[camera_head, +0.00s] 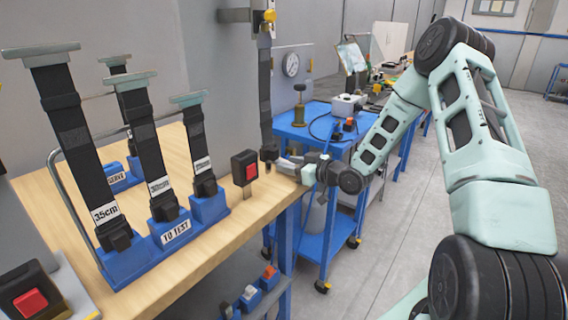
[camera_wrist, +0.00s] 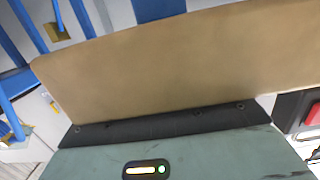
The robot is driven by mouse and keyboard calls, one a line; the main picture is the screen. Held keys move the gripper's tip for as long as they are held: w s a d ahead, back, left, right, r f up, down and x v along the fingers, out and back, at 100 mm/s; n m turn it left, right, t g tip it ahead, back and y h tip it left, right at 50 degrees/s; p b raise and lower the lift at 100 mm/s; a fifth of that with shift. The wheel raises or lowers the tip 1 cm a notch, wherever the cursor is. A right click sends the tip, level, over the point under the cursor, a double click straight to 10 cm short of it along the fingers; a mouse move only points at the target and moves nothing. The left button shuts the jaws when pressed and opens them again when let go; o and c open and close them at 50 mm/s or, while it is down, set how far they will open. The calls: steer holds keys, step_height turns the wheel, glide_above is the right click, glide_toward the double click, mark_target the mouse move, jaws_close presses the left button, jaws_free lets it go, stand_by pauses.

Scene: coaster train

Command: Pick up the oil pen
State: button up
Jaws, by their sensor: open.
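I cannot make out the oil pen for certain in either view. My gripper (camera_head: 286,164) is open at the front right corner of the wooden bench (camera_head: 262,205), close to the bench edge. I see nothing between its fingers, though they are small and partly blurred into the background. In the wrist view the tan bench top (camera_wrist: 180,60) fills the middle, and the fingertips cannot be made out there.
Belts stand in a blue holder (camera_head: 125,268) marked TO TEST on the bench. A black box with a red button (camera_head: 244,168) is left of my gripper. A blue cart (camera_head: 312,128) with tools and a white box (camera_head: 347,104) stands beyond. Floor on the right is clear.

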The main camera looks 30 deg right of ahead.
steer(key=shift+w+a, duration=0.2)
steer(key=shift+w, duration=0.35)
jaws_close()
